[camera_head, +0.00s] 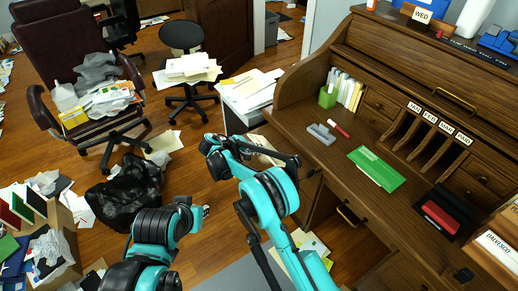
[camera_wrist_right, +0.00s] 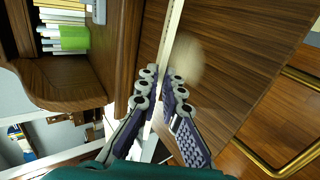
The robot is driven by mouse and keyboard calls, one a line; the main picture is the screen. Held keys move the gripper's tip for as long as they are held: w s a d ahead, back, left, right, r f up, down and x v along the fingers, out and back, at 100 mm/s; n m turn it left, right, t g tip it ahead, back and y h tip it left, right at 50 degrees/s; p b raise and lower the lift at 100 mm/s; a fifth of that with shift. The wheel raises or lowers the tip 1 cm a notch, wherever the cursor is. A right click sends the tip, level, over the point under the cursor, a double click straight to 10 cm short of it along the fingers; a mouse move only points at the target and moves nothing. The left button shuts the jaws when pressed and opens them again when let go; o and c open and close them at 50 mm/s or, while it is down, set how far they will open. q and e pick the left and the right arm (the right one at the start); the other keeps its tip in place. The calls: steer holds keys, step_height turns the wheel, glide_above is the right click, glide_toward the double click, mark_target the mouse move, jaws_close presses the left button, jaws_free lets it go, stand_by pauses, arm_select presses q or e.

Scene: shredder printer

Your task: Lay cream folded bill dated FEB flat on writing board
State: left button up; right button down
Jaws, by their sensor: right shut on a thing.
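My right gripper (camera_wrist_right: 164,76) is shut on a thin cream sheet (camera_wrist_right: 172,38), seen edge-on in the right wrist view. It runs up from between the fingers; no date is readable on it. In the head view my right arm reaches the desk's left front edge, and its fingers are mostly hidden. A pale paper (camera_head: 264,147) shows behind that arm; I cannot tell whether it is the held sheet. The wooden writing board (camera_head: 330,160) of the roll-top desk is to the right. My left gripper (camera_head: 205,211) is low over the floor, away from the desk; its fingers are unclear.
A green folder (camera_head: 377,168), grey block (camera_head: 321,134), red item (camera_head: 339,129) and dark red-topped pad (camera_head: 441,217) lie on the desk. Slots labelled JAN, FEB, MAR and PAID (camera_head: 438,124) stand at its back. A green holder (camera_head: 327,97) stands at the left. Bare wood lies between them.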

steer(key=c, duration=1.6)
jaws_free()
steer(key=v, duration=1.2)
